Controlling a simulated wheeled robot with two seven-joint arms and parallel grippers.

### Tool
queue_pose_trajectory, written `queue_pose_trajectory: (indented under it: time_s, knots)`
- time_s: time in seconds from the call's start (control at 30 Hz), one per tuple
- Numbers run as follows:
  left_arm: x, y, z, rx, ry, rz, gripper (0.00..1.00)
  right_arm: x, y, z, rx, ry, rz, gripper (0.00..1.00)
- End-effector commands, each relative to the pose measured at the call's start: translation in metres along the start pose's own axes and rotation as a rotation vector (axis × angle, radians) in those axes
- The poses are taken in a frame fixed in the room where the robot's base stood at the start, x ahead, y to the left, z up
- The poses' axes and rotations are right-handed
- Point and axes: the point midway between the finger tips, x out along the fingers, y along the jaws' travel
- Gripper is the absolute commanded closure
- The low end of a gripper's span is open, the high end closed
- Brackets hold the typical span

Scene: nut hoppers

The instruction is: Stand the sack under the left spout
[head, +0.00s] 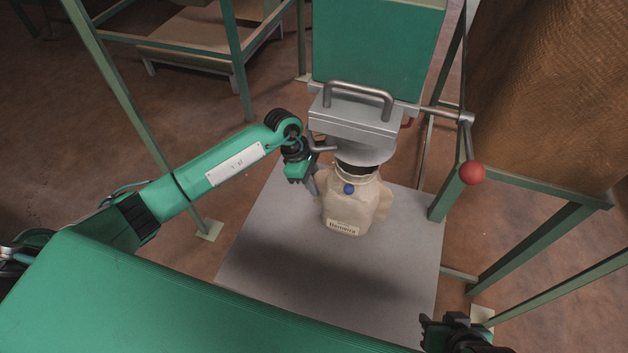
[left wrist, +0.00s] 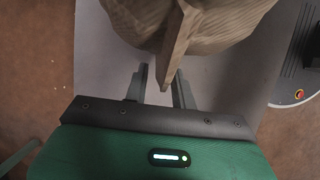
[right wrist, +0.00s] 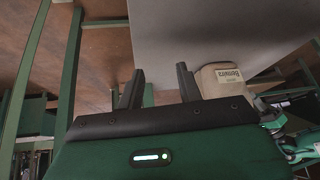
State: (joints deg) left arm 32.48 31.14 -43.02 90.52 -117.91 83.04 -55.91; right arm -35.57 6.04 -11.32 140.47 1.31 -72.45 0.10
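The cream sack (head: 350,212) stands upright on the grey platform (head: 275,285), its open mouth close below the spout (head: 365,155). I cannot tell whether the spout enters the mouth. My left gripper (head: 312,183) is at the sack's left side. In the left wrist view its fingers (left wrist: 160,88) are apart, with a narrow edge of the sack (left wrist: 172,62) between them, nearer the right finger. My right gripper (head: 450,325) is open and empty at bottom right; its fingers (right wrist: 158,88) show apart in the right wrist view.
Above the spout is a green hopper (head: 378,42) with a grey handle (head: 358,90). A lever with a red ball (head: 472,173) sticks out at right. Green frame legs (head: 446,200) and a brown bulky sack (head: 550,90) stand at right. The platform's front is clear.

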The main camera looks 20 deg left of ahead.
Motion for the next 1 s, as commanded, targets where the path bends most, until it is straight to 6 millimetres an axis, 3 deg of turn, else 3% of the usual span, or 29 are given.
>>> queue_pose_trajectory:
  time_s: [0.17,0.4,0.6,1.0]
  knots:
    - [-0.003,0.0,0.001,0.0,0.0,0.0,0.74,-0.006,0.003,0.002,0.0,-0.023,0.007,0.64]
    - [-0.048,0.001,0.0,0.001,0.002,0.003,0.74,-0.012,0.008,0.006,0.007,-0.067,0.021,0.64]
    - [-0.073,0.001,0.001,0.001,0.0,0.003,0.74,-0.015,0.01,0.009,0.01,-0.091,0.027,0.64]
    - [-0.077,0.0,0.001,0.0,0.0,0.0,0.74,-0.015,0.013,0.009,0.014,-0.097,0.034,0.64]
